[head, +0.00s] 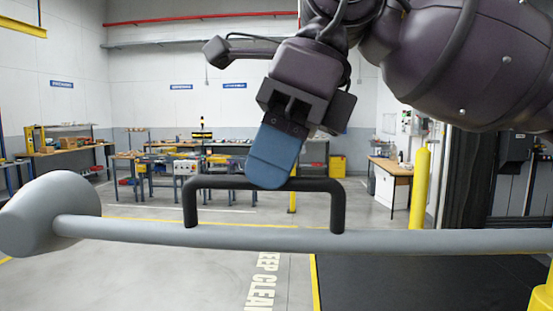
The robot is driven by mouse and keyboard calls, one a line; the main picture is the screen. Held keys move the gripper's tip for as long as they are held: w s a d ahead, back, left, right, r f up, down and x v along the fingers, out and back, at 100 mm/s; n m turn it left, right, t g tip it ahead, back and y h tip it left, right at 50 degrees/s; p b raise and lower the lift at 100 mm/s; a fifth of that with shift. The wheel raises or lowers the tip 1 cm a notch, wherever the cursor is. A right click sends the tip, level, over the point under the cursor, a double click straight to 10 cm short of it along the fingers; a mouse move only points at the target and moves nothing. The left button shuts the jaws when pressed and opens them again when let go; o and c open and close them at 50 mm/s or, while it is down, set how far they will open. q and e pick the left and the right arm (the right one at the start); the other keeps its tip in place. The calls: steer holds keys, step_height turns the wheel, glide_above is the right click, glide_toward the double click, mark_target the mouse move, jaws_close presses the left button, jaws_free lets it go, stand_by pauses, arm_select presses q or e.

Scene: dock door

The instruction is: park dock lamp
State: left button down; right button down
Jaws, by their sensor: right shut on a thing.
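The dock lamp's grey arm (270,238) runs across the lower part of the head view, nearly level. The lamp head (50,215), a grey cone shape, is at its left end. A black bar handle (225,184) stands up from the middle of the arm. My left gripper is not in view.
A yellow bollard (420,188) stands right of the handle, behind the arm. A yellow post (543,300) is at the lower right edge. Workbenches (150,180) stand far back. The floor between is open, with yellow lines and a dark area at right.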

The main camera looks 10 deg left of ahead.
steer(key=shift+s, duration=0.2)
steer(key=c, duration=1.5)
jaws_free()
steer(key=o, duration=0.4)
steer(key=shift+s+d, duration=0.1)
steer(key=shift+s, duration=0.1)
steer(key=shift+w, duration=0.15)
steer(key=v, duration=1.1)
steer(key=shift+f, duration=0.1)
